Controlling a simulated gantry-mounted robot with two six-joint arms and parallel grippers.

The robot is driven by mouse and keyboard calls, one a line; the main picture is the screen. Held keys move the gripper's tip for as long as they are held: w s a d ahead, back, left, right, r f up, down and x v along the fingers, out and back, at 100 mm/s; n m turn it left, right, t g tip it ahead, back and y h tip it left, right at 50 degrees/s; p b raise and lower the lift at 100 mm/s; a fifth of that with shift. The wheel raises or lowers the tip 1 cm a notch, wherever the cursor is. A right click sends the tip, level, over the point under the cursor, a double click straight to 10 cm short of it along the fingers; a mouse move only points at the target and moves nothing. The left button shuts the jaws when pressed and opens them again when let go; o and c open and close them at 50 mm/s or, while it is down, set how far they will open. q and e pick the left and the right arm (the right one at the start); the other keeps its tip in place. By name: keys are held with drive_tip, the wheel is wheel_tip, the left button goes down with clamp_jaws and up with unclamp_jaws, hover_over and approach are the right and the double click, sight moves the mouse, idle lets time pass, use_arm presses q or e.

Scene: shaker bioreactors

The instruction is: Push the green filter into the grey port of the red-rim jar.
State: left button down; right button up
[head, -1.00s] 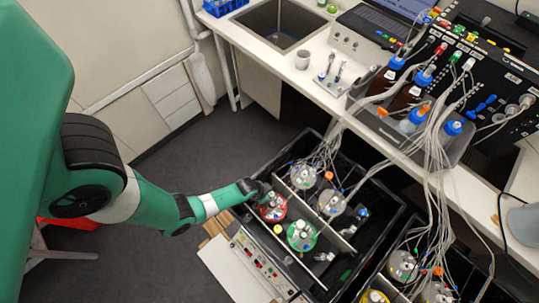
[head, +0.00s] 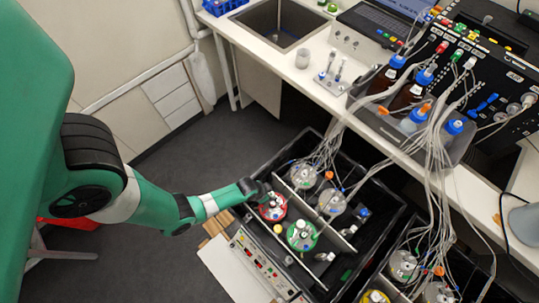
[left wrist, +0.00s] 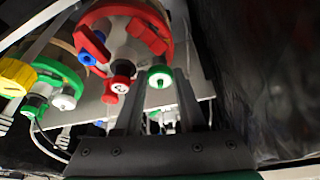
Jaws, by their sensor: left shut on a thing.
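The red-rim jar (head: 272,207) stands in the left compartment of the black tray. In the left wrist view its red rim (left wrist: 168,50) and red lid fittings fill the upper middle. My left gripper (head: 256,188) is at the jar's upper-left edge in the head view. In the left wrist view its fingers (left wrist: 160,88) are shut on the green filter (left wrist: 159,77), a green ring with a white centre. The filter shows just beside the red rim; I cannot tell whether it touches the port. The grey port cannot be made out clearly. My right gripper is not in view.
A green-rim jar (head: 302,236) stands close to the red-rim jar. Jars with tubing (head: 304,174) stand beyond a pale divider. The black tray's wall (left wrist: 250,80) is close on the right in the left wrist view. A control box (head: 262,262) lies beside the tray.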

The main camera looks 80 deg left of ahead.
use_arm(q)
drive_tip(key=shift+f, duration=0.15)
drive_tip(key=shift+c, duration=2.1)
unclamp_jaws()
